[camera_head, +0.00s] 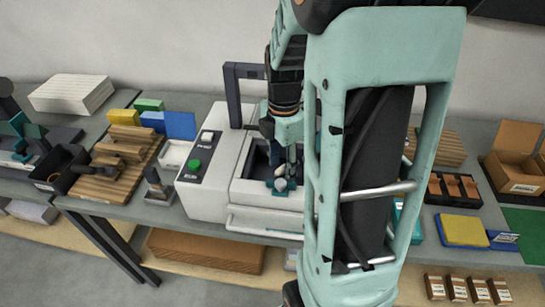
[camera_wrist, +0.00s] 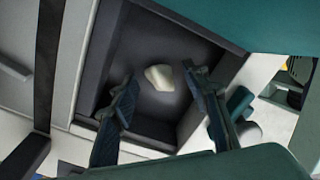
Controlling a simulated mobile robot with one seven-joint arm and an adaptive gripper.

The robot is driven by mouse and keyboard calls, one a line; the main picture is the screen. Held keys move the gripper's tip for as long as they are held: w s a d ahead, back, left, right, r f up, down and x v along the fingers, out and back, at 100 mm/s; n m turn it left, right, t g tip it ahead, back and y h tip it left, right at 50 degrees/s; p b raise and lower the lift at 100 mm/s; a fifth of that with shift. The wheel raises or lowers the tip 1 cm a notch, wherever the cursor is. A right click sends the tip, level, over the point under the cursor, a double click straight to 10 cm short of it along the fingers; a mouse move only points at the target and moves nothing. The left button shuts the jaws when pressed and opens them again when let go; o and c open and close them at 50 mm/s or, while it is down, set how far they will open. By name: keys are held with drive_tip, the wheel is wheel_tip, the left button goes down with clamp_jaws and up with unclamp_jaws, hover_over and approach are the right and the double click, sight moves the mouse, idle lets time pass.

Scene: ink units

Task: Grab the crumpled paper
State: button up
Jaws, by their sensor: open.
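The crumpled paper (camera_wrist: 160,77) is a small off-white lump on the dark floor of a recessed bay in a white machine (camera_head: 208,185). My gripper (camera_wrist: 160,73) is open, and the paper shows between its two dark fingers in the wrist view. I cannot tell the remaining height from the fingertips to the paper. In the head view my gripper (camera_head: 281,185) points down into the machine's bay. My arm and gripper cover much of the bay there, and I cannot make out the paper surely.
The dark bay walls (camera_wrist: 210,45) stand close around the fingers. The machine has a green button (camera_head: 194,164) and a dark upright frame (camera_head: 233,95). Wooden racks (camera_head: 125,155) stand left; a yellow pad (camera_head: 463,230) and a cardboard box (camera_head: 515,165) lie right.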

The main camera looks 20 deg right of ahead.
drive_tip(key=shift+f, duration=0.35)
drive_tip(key=shift+c, duration=0.5)
drive_tip(key=c, duration=0.7)
drive_tip(key=shift+r, duration=0.15)
